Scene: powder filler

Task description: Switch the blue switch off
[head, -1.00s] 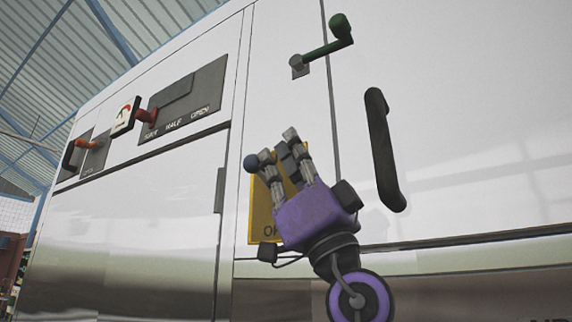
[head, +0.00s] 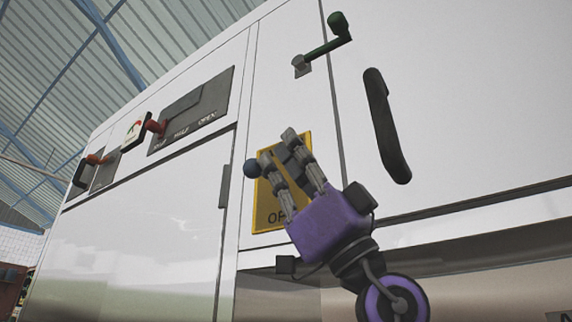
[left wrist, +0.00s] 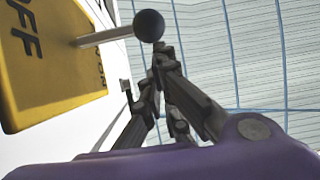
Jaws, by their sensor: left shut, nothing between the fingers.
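The blue switch has a dark blue ball knob (head: 251,168) on a lever that stands out from a yellow panel (head: 266,215). In the left wrist view the ball (left wrist: 148,25) and its pale rod show clearly, with "OFF" on the panel (left wrist: 45,60). My left gripper (head: 278,147) is in front of the panel, shut and empty, its fingers pointing up and left. Its fingertips are just right of the ball in the head view. In the left wrist view the gripper (left wrist: 167,52) is just below the ball; I cannot tell whether they touch. My right gripper is not in view.
A green crank handle (head: 325,45) is above the panel on the white machine front. A black door handle (head: 386,125) stands out at the right.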

